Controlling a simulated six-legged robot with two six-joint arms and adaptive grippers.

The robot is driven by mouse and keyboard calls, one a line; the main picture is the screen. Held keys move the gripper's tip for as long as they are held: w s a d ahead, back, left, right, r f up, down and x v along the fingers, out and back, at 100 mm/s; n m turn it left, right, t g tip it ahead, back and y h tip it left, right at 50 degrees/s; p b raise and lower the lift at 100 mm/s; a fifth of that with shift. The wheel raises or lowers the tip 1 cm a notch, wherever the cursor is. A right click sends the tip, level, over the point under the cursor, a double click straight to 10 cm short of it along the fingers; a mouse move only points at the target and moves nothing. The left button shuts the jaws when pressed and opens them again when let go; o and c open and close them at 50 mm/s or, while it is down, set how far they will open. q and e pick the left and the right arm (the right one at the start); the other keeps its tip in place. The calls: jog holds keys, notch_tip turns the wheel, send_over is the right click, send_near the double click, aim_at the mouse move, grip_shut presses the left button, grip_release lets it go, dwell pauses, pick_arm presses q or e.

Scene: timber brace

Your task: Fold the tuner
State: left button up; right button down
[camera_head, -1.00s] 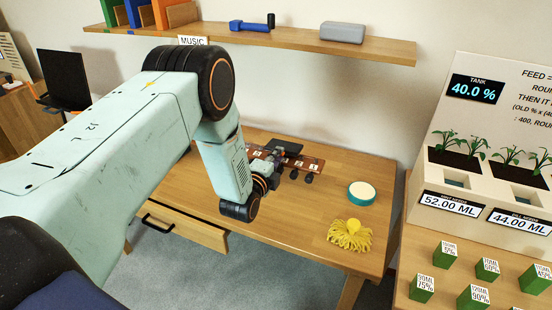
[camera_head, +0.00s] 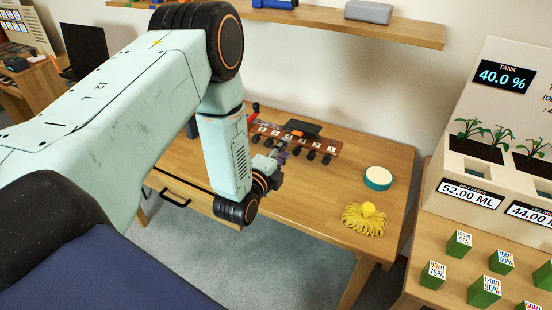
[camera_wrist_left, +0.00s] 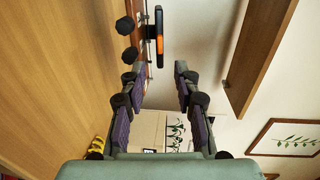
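The tuner appears to be the dark flat device with an orange edge (camera_head: 303,128) at the back of a brown wooden rail (camera_head: 325,146) on the table. In the left wrist view the black and orange device (camera_wrist_left: 159,36) stands beyond the fingertips, beside the rail and its black knobs. My left gripper (camera_head: 279,154) is in front of the rail, to the lower left of the device and apart from it. In the left wrist view its two fingers (camera_wrist_left: 156,74) are spread with nothing between them. My right gripper is in neither view.
A round teal-rimmed pad (camera_head: 378,178) and a yellow mop-like thing (camera_head: 366,220) lie right on the wooden table (camera_head: 300,208). A shelf (camera_head: 330,27) hangs above the table. A planter stand (camera_head: 485,185) and green boxes (camera_head: 484,292) stand at right. The table front is clear.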

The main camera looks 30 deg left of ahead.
pick_arm(q)
jog(key=shift+s+d+r, duration=0.1)
jog(key=shift+s, duration=0.85)
jog(key=shift+s+d+r, duration=0.1)
jog(key=shift+s, duration=0.85)
jog(key=shift+c, duration=0.4)
